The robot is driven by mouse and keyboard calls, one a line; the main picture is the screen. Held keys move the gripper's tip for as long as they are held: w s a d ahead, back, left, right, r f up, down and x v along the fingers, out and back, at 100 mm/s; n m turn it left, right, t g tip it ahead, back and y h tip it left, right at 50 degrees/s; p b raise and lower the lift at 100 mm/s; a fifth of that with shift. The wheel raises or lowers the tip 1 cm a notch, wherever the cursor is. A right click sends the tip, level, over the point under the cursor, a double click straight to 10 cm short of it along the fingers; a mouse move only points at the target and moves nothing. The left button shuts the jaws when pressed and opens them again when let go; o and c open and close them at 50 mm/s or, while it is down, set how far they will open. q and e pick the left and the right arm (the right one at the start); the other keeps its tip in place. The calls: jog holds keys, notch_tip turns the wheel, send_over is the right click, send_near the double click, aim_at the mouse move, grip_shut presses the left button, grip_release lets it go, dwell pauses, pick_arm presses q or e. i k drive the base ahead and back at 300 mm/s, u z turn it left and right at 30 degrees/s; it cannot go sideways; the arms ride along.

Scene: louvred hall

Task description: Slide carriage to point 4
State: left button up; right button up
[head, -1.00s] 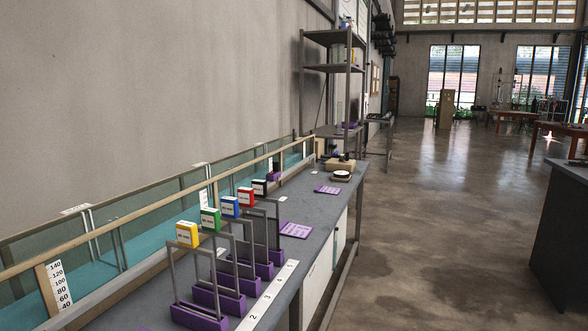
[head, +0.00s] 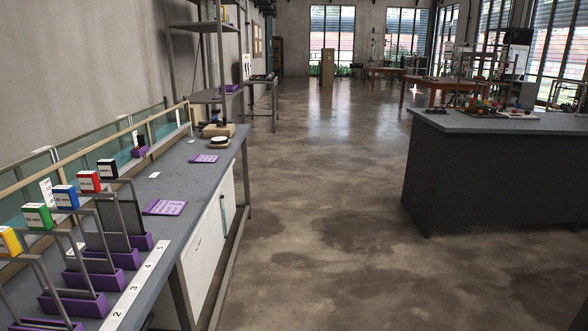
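A white strip with the printed numbers 2, 3, 4 and 5 (head: 138,279) runs along the bench top at the lower left. Beside it stand several purple bases with grey upright frames, such as the one near the 2 (head: 73,304). Coloured blocks, including green (head: 38,215), blue (head: 65,196), red (head: 89,181) and black (head: 107,168), sit in a row behind the frames. A small purple and dark piece (head: 139,151) is at the tank farther along; I cannot tell which part is the carriage. Neither of my grippers is in view.
A long glass-sided tank with a wooden rail (head: 75,166) lines the wall behind the bench (head: 180,190). Purple cards (head: 165,207) lie on the bench. A dark-sided counter (head: 490,175) stands at right. The floor between (head: 320,200) is clear.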

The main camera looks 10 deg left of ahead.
aim_at(138, 153)
jog(key=i, duration=5.4)
jog(key=u, duration=2.9)
